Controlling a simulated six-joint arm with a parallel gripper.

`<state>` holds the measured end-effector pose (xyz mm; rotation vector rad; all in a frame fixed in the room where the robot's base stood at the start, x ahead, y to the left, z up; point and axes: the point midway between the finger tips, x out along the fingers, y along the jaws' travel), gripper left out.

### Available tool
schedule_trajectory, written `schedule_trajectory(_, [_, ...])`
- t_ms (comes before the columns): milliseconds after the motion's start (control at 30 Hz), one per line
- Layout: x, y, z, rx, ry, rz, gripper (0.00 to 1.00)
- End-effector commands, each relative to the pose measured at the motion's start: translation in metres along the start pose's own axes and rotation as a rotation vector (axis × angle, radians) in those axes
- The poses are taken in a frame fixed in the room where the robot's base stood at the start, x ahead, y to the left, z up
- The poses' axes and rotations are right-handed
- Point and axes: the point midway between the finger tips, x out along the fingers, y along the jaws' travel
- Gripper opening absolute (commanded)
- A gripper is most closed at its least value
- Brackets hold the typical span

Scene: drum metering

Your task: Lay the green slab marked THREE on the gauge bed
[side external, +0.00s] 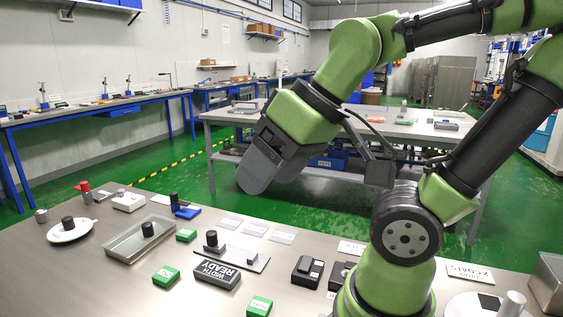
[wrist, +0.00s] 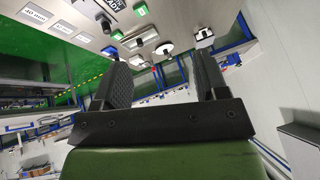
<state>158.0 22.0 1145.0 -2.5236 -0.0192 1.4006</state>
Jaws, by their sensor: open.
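Three small green slabs lie on the steel table in the side view: a far one (side external: 187,234), a middle one (side external: 166,276) and a near one (side external: 259,306). Their lettering is too small to read, so I cannot tell which is marked THREE. A flat metal plate (side external: 252,259) with a dark upright knob may be the gauge bed; I cannot be sure. My gripper (side external: 255,175) is high above the table, apart from all the slabs. In the wrist view my gripper (wrist: 160,58) has its fingers spread, with nothing between them. Two green slabs (wrist: 141,9) (wrist: 117,35) show there.
A black WIDTH READY sign (side external: 217,273) stands beside the plate. A shallow metal tray (side external: 122,248) with a black-knobbed piece, a white round dish (side external: 58,236) and a blue-based device (side external: 187,212) are to the left. Black boxes (side external: 307,271) stand right. White label cards lie behind the plate.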

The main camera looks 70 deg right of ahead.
Motion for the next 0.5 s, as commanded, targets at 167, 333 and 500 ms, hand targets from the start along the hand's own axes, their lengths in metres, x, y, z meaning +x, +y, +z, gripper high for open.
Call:
schedule_trajectory(167, [-0.016, -0.006, 0.007, 0.165, 0.046, -0.045, 0.72])
schedule_trajectory(333, [-0.017, -0.007, 0.008, 0.186, 0.048, -0.049, 0.72])
schedule_trajectory(500, [-0.017, -0.007, 0.008, 0.183, 0.048, -0.048, 0.72])
